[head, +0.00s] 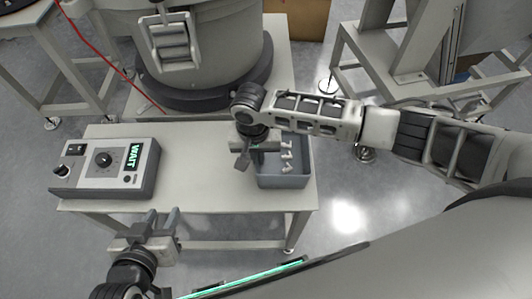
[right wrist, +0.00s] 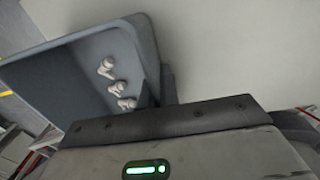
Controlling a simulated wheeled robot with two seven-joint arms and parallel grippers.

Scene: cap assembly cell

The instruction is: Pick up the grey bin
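The grey bin (head: 283,182) is an open box near the right end of the table, with several small white pieces inside. It also shows in the right wrist view (right wrist: 60,90). My right gripper (head: 242,162) is at the bin's left side in the head view. In the right wrist view its two dark fingers (right wrist: 157,92) stand close together on either side of the bin wall, one inside and one outside, and look shut on it. The bin appears level, and I see no clear gap under it. My left gripper (head: 164,213) is open and empty at the table's front edge.
The middle of the table is clear. A large round machine (head: 200,50) stands behind. A metal stand (head: 400,75) is at the back right.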

